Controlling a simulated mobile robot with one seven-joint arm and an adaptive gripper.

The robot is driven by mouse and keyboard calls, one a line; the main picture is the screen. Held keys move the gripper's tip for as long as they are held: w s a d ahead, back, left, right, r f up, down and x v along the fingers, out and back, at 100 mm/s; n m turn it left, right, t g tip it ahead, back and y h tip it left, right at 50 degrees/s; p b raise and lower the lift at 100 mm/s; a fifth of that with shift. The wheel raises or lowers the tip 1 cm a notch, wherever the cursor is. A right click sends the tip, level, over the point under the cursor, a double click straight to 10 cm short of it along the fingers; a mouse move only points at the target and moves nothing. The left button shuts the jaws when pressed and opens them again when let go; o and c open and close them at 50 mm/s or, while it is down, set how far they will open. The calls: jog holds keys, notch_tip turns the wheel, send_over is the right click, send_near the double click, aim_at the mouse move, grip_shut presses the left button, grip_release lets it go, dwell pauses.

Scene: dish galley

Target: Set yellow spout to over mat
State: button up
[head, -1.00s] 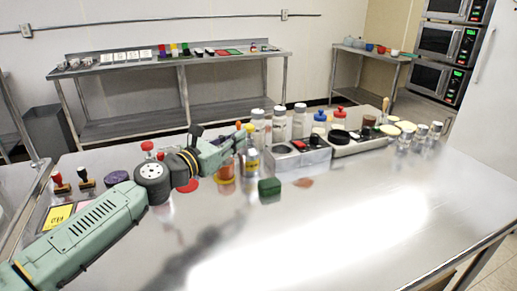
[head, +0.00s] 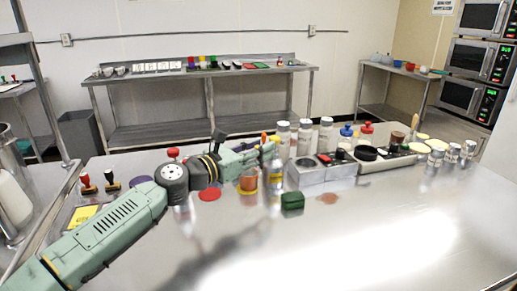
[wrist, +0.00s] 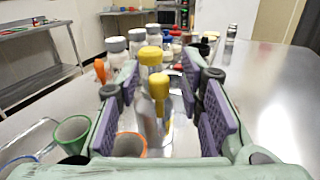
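A clear bottle-like dispenser with a yellow cap (wrist: 150,56) and a downward yellow spout (wrist: 159,86) stands in the middle of the wrist view. The spout points toward the wrist camera. My gripper (wrist: 158,88) is open, its purple pads on both sides of the spout with gaps showing. In the head view the dispenser's yellow part (head: 276,165) is partly hidden by my gripper (head: 266,150).
An orange-rimmed cup (wrist: 130,145) is just below the spout's left side. A green-rimmed cup (wrist: 72,132) is further left. White-capped jars (head: 304,135) stand behind. The front right of the table (head: 400,225) is clear.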

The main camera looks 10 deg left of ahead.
jog(key=shift+a, duration=0.1)
jog(key=v, duration=1.2)
